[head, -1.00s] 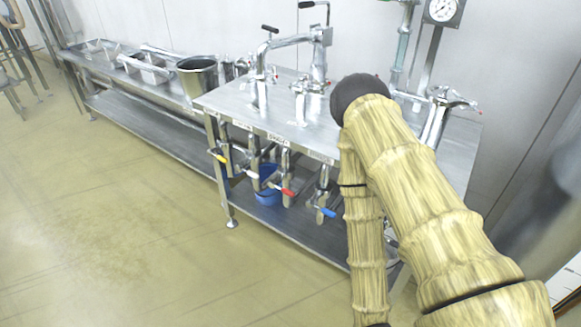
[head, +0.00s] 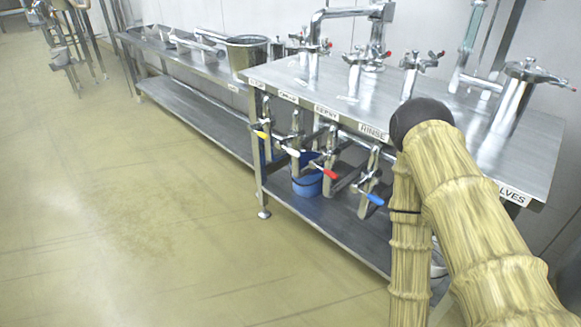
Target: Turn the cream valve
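Several valves hang in a row under the front edge of the steel table, each with a coloured lever. The cream valve's pale lever (head: 291,152) is second from the left, slanting down to the right below its metal pipe. On its left is the yellow lever (head: 260,134). On its right are the red lever (head: 330,174) and the blue lever (head: 375,199). Nothing touches the cream lever. My arm's straw-coloured links and dark joint are at the right, in front of the table. My gripper does not show.
The steel table (head: 300,81) carries faucets and has labels along its front edge. A blue bucket (head: 307,186) stands on its lower shelf behind the levers. A long bench with a metal pot (head: 247,55) is farther left. The floor (head: 150,210) in front is clear.

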